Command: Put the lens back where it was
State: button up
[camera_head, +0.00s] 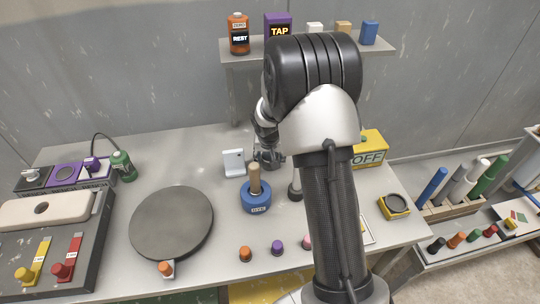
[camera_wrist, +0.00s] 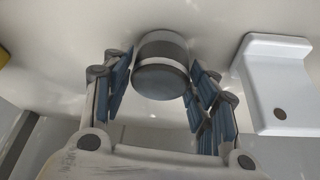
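A short grey cylinder (camera_wrist: 160,68) with a darker band stands between my gripper's fingers in the wrist view; it may be the lens, but I cannot be sure. My gripper (camera_wrist: 160,92) is open around it, with blue finger pads on both sides and narrow gaps visible. In the head view my gripper (camera_head: 268,158) is low over the back of the table, right of a white block (camera_head: 233,162). My arm partly hides this area. A yellow square piece with a dark round disc (camera_head: 395,205) lies at the table's right; I cannot tell whether it is a lens or a holder.
The white block (camera_wrist: 275,85) is close beside my gripper. A blue-based post (camera_head: 256,197) stands just in front of it. A dark turntable (camera_head: 172,223) fills the left middle. Several small coloured caps line the front. A shelf (camera_head: 245,47) with containers hangs behind.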

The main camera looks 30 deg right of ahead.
jog(key=shift+o, duration=1)
jog(key=shift+r, duration=0.1)
jog(key=shift+r+p, duration=0.3)
jog(key=shift+r, duration=0.05)
jog(key=s+a+r+n+p, duration=0.1)
jog(key=s+a+r, duration=0.2)
jog(key=s+r, duration=0.35)
jog(key=s+a+r+p, duration=0.1)
jog(key=s+a+r, duration=0.2)
jog(key=r, duration=0.6)
jog(key=s+a+r+n+p, duration=0.1)
jog(key=s+a+r, duration=0.2)
jog(key=s+r, duration=0.3)
jog(key=s+a+r+n+y, duration=0.1)
jog(key=s+a+r+n, duration=0.1)
jog(key=s, duration=0.7)
jog(key=s+a+r+n+y, duration=0.1)
jog(key=s+a+r+n, duration=0.1)
jog(key=s+a, duration=0.3)
jog(key=s+r, duration=0.1)
jog(key=s, duration=0.3)
jog(key=shift+s+a+t, duration=0.2)
jog(key=shift+a+t, duration=0.05)
jog(key=shift+t, duration=0.05)
